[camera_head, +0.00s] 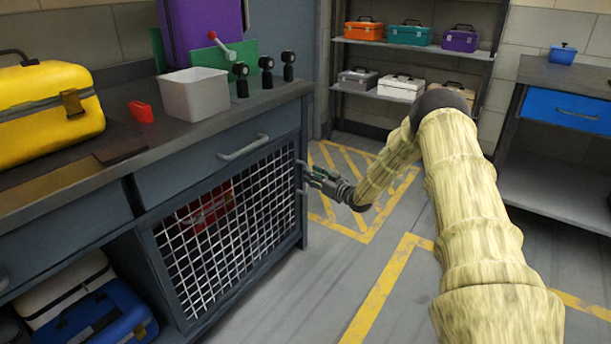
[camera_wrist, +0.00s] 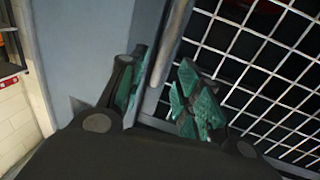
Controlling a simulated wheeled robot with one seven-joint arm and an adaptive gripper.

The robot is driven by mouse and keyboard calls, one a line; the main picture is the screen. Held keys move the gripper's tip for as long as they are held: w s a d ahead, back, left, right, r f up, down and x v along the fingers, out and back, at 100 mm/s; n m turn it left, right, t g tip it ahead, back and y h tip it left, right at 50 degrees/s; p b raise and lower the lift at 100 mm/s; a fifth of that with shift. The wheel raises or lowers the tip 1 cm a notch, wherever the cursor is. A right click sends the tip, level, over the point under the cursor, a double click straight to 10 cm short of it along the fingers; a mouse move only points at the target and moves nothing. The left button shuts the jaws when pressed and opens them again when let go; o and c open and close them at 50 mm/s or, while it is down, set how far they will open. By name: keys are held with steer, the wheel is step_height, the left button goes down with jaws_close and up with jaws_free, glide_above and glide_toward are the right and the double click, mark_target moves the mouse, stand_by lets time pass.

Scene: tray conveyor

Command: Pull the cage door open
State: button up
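The cage door (camera_head: 232,233) is a white wire mesh in a dark frame under the counter, and it looks closed. A red object shows behind the mesh. Its upright grey handle (camera_head: 302,176) is at the door's right side. My gripper (camera_head: 312,176) is at the handle, reaching in from the right. In the wrist view, my gripper's green-padded fingers (camera_wrist: 160,95) are spread, with the grey handle bar (camera_wrist: 171,45) running between them. The bar is close to the left finger; I cannot tell whether they touch. The mesh (camera_wrist: 262,75) lies beyond the right finger.
A drawer with a handle (camera_head: 243,149) is directly above the door. The counter (camera_head: 172,142) holds a yellow case (camera_head: 40,110) and a white bin (camera_head: 194,94). The grey floor (camera_head: 285,290) in front of the door is clear. A shelf of toolboxes (camera_head: 410,47) stands at the back.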

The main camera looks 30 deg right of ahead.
steer(key=shift+w+a+b, duration=0.25)
steer(key=shift+w+b, duration=0.1)
steer(key=shift+w, duration=0.8)
steer(key=shift+w+a+b, duration=0.2)
steer(key=shift+w+b, duration=0.1)
steer(key=shift+w, duration=0.8)
steer(key=shift+c, duration=0.3)
jaws_close()
